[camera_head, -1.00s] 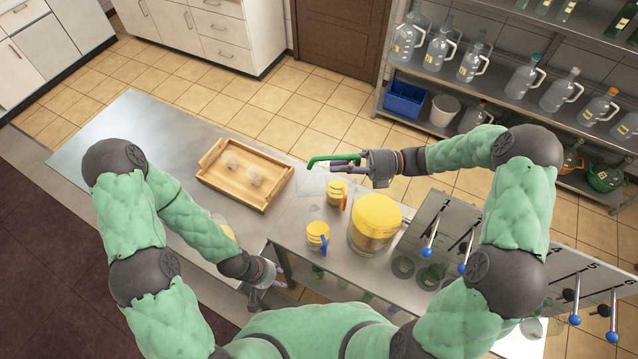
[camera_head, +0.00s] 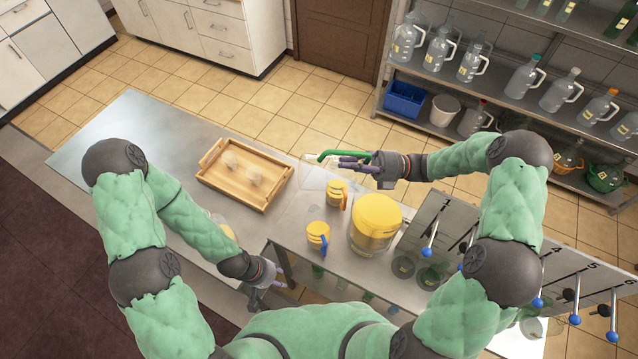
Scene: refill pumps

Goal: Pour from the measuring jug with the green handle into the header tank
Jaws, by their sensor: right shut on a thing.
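My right gripper (camera_head: 350,162) is shut on the measuring jug with the green handle (camera_head: 345,154). The jug's clear body is very faint, to the left of the handle, so its fill and tilt cannot be told. It is held above the table, behind the yellow-topped vessel. That vessel (camera_head: 376,213), which looks like the header tank, has a clear lower body and stands on the metal table to the front right of the jug. My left gripper (camera_head: 270,285) is low by the table's front edge, away from the jug, with its fingers apart and nothing visible between them.
A yellow measuring jug with an orange handle (camera_head: 335,189) and one with a blue handle (camera_head: 317,233) stand left of the vessel. A wooden tray (camera_head: 213,182) holds two pale items. Numbered panels with levers (camera_head: 430,228) stand right. The table's far left is clear.

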